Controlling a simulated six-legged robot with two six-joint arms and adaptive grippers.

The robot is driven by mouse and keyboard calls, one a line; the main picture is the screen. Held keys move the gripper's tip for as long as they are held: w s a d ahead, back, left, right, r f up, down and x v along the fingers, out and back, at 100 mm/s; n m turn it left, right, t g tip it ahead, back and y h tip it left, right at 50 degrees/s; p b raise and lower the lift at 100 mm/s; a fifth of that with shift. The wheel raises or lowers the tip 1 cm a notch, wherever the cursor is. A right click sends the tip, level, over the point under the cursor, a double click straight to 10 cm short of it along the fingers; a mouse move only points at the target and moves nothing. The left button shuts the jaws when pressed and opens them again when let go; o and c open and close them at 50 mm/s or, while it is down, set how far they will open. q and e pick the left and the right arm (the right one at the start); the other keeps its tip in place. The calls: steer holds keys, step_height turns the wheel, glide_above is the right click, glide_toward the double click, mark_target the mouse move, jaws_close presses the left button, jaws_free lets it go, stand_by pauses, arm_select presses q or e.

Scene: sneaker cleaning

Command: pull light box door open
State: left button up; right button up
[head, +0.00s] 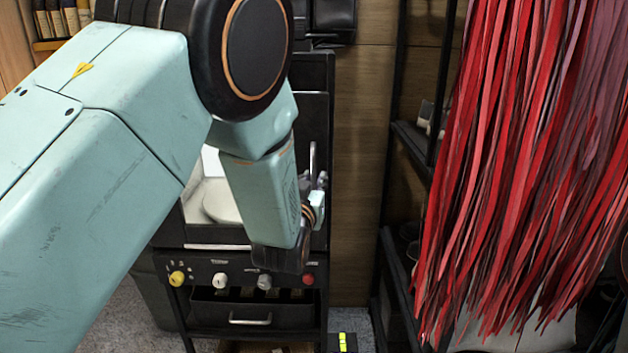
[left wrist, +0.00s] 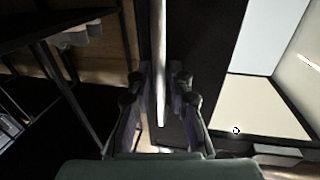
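The light box (head: 322,110) is a black cabinet with a pale lit interior (head: 212,168), partly hidden behind my left arm in the head view. Its pale interior also shows at the right of the left wrist view (left wrist: 262,105), beside a dark panel (left wrist: 205,60). A pale upright bar, seemingly the door handle (left wrist: 160,60), runs between the fingers of my left gripper (left wrist: 159,95). The fingers stand on both sides of it with small gaps, so the gripper looks open. In the head view the left gripper (head: 316,195) is at the box's right side. My right gripper is not in view.
Below the box are a panel with several knobs (head: 220,280) and a drawer with a pale handle (head: 250,321). Red hanging strips (head: 520,150) fill the right side, beside a black shelf rack (head: 395,265). A narrow strip of wooden wall (head: 357,150) shows between box and rack.

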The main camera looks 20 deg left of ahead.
arm_select(q)
steer(key=shift+s, duration=0.1)
jaws_close()
steer(key=shift+s+f, duration=0.1)
stand_by(0.5)
